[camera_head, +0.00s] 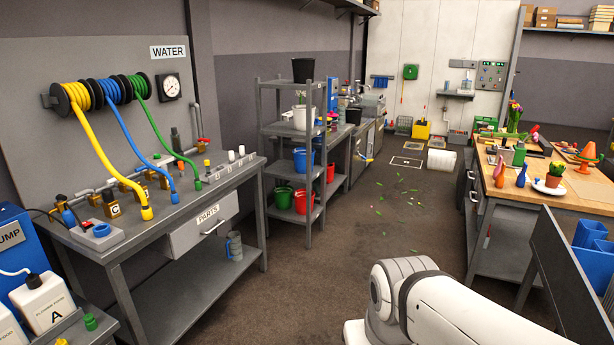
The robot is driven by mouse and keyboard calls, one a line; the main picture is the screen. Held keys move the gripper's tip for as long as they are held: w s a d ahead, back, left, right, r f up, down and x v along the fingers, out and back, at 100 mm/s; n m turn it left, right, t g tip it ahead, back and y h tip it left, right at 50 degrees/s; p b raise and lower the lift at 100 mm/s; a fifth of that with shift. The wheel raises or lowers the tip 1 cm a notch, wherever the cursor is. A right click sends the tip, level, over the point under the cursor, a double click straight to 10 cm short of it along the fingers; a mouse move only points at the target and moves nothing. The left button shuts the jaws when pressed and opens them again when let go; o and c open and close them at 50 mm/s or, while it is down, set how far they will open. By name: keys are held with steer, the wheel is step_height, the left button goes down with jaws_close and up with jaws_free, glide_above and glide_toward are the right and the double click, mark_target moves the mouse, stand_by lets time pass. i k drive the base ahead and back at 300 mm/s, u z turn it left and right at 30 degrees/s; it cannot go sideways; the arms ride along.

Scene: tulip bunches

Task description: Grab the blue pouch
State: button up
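I cannot make out a blue pouch in the head view. The blue things I can tell are a blue hose (138,127) on the wall reel, a blue bucket (301,160) on the shelf rack, a small blue bottle (522,174) on the wooden workbench, and blue bins (589,234) at the right edge. My white arm shows at the bottom, but my gripper is outside the picture.
A grey water bench (212,184) with a parts drawer stands at left, with a shelf rack (265,150) behind it. The wooden workbench (566,184) at right is cluttered. The floor between is open, with scattered leaves and a white cylinder (441,160) farther back.

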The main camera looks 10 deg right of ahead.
mark_target(521, 180)
steer(key=z, duration=0.2)
steer(key=i, duration=1.7)
steer(key=z, duration=0.85)
steer(key=i, duration=1.55)
steer(key=z, duration=0.85)
steer(key=i, duration=1)
steer(key=z, duration=0.35)
